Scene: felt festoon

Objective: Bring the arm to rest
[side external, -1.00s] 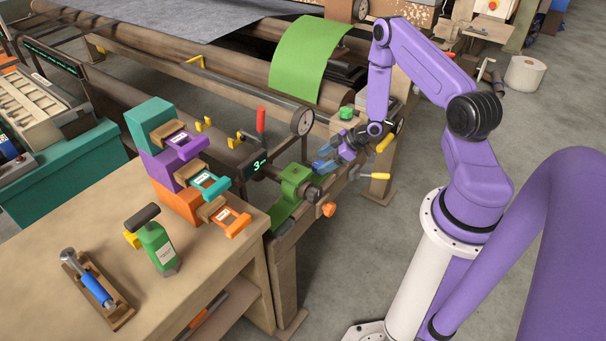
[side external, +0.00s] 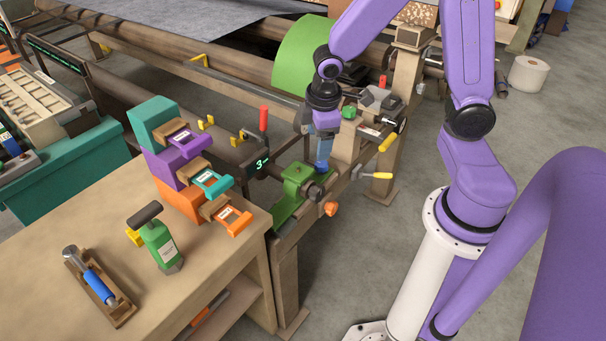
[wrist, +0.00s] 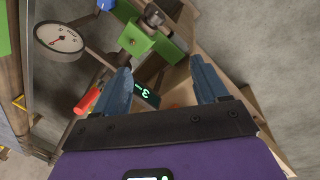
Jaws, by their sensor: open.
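My gripper (side external: 323,150) hangs pointing down beside the green clamp-like fixture (side external: 296,183), a little above and to its right in the side view. In the wrist view its two blue fingers stand wide apart, with nothing between them, so my gripper (wrist: 163,85) is open and empty. The green fixture (wrist: 150,42) shows beyond the fingertips in the wrist view. I cannot tell the exact gap between the fingers and the fixture.
A round dial gauge (wrist: 58,37) and a red handle (side external: 264,118) are close by. Grey floor (side external: 350,245) is clear in front.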

